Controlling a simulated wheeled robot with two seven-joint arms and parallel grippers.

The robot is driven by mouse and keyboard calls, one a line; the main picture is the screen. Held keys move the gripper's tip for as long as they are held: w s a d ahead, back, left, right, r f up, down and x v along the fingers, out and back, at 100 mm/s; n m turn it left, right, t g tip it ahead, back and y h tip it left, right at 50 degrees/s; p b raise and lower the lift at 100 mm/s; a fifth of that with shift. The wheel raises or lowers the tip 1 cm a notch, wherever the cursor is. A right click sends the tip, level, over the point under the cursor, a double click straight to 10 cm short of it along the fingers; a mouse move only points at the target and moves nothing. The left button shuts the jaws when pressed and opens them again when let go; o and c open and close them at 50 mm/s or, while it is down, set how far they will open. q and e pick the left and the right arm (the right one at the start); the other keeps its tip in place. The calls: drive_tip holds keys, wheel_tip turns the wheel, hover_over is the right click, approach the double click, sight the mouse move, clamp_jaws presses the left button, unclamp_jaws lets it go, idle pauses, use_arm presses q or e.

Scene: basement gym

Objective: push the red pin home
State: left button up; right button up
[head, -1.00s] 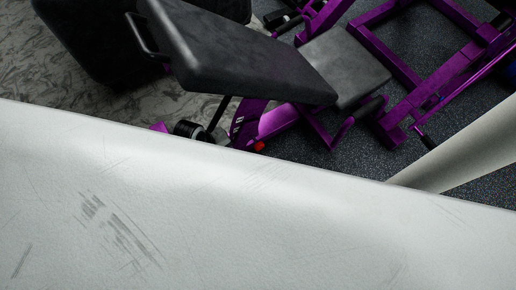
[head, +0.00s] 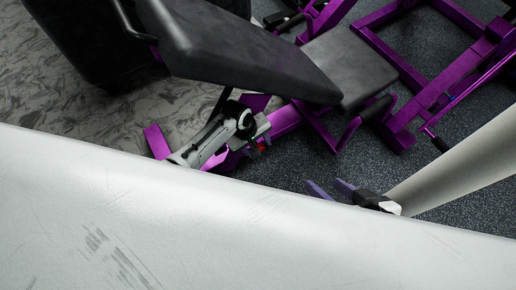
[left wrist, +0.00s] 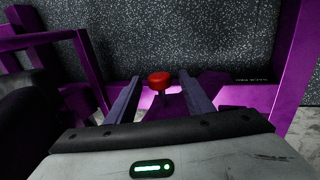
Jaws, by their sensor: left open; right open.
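The red pin (head: 263,148) shows as a small red spot on the purple bench frame (head: 286,122), under the padded bench. In the left wrist view its rounded red knob (left wrist: 159,79) stands on a purple part. My left gripper (head: 261,137) is close to the pin, its fingers hard to make out in the head view. In the left wrist view the left gripper (left wrist: 159,76) is open, with the knob showing between its fingertips; I see no contact. My right gripper (head: 330,187) is open and empty, away to the right at the white surface's edge.
The black bench pad (head: 235,52) and seat (head: 350,68) overhang the frame. A white scuffed surface (head: 190,235) fills the foreground and hides what is below. Speckled floor (head: 300,172) is clear between the grippers.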

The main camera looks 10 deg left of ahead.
use_arm(q)
drive_tip(key=shift+f, duration=0.1)
use_arm(e)
drive_tip(key=shift+a+r, duration=0.1)
use_arm(q)
drive_tip(key=shift+c, duration=0.5)
clamp_jaws()
drive_tip(key=shift+w+a, duration=0.85)
drive_tip(key=shift+w, duration=0.1)
drive_tip(key=shift+o, duration=0.5)
unclamp_jaws()
drive_tip(key=shift+s, duration=0.1)
use_arm(e)
drive_tip(key=shift+r, duration=0.1)
use_arm(q)
drive_tip(key=p+v, duration=0.5)
drive_tip(key=v, duration=0.1)
drive_tip(key=s+a+p, duration=0.3)
drive_tip(key=s+a, duration=0.5)
drive_tip(key=shift+f, duration=0.5)
use_arm(e)
drive_tip(key=d+r, duration=0.1)
drive_tip(key=s+d+r+m+t+h, duration=0.1)
drive_tip(key=d, duration=0.1)
drive_tip(key=d+r+t, duration=0.1)
drive_tip(key=shift+s+d+m+h, duration=0.3)
drive_tip(key=shift+s+m, duration=0.05)
drive_tip(key=shift+m, duration=0.05)
